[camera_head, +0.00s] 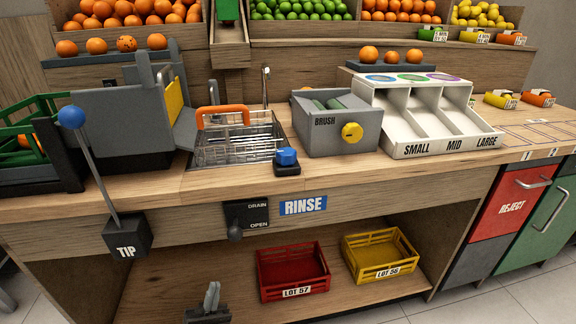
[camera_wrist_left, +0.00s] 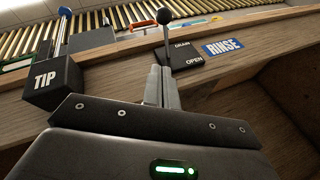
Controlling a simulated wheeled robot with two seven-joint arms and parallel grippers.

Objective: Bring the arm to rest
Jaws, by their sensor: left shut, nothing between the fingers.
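My left gripper (camera_head: 212,296) shows at the bottom of the head view, low in front of the counter's open lower shelf. Its two grey fingers are together with nothing between them. In the left wrist view the shut fingers (camera_wrist_left: 161,88) point up toward the DRAIN/OPEN lever (camera_wrist_left: 165,18), which stands beyond the fingertips. I cannot tell from this view whether they touch it; in the head view the lever (camera_head: 236,232) is well above the gripper and apart from it. My right gripper is not in either view.
The TIP lever (camera_head: 75,120) with a blue knob juts from the counter front at left. A red crate (camera_head: 292,272) and a yellow crate (camera_head: 380,255) sit on the lower shelf. The sink basket (camera_head: 238,140), brush box (camera_head: 336,135) and sorting tray (camera_head: 425,118) stand on the counter.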

